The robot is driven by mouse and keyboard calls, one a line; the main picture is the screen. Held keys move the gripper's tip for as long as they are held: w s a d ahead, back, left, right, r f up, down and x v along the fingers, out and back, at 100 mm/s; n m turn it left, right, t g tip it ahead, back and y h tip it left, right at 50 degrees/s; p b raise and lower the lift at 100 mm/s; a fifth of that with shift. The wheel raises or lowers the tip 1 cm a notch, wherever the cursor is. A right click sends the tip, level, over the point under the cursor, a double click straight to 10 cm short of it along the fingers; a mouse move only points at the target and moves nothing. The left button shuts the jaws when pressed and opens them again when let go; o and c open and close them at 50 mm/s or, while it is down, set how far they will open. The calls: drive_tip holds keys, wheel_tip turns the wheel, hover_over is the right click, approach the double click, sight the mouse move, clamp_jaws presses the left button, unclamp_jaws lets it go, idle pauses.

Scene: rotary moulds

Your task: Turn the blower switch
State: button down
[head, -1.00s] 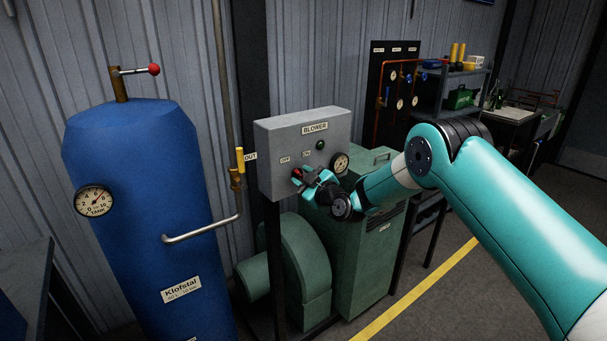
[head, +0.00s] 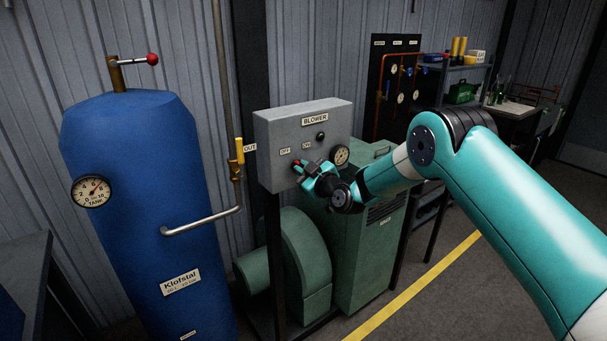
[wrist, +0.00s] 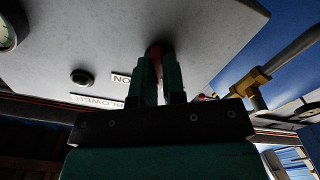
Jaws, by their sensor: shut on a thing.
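The blower panel is a grey box (head: 275,150) with a BLOWER label, OFF and ON labels, a dark green lamp (head: 321,136) and a round gauge (head: 341,156). My gripper (head: 300,166) is at the panel's front, below the OFF and ON labels. In the wrist view my gripper (wrist: 158,62) is shut on the red switch (wrist: 155,49), between its two fingers. Most of the switch is hidden by the fingers, so its exact angle is unclear. The lamp also shows in the wrist view (wrist: 80,77), beside the upside-down ON label (wrist: 121,79).
A blue tank (head: 135,210) with a gauge and a red-knobbed lever stands at left. A pipe with a yellow-handled valve (head: 239,152) runs between tank and panel. The green blower housing (head: 305,255) and cabinet (head: 365,235) stand below. A cluttered bench lies at back right.

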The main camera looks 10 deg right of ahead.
drive_tip(key=shift+m+b, duration=5.3)
drive_tip(key=shift+m, duration=1.4)
drive_tip(key=c, duration=1.2)
unclamp_jaws()
drive_tip(key=shift+s, duration=0.1)
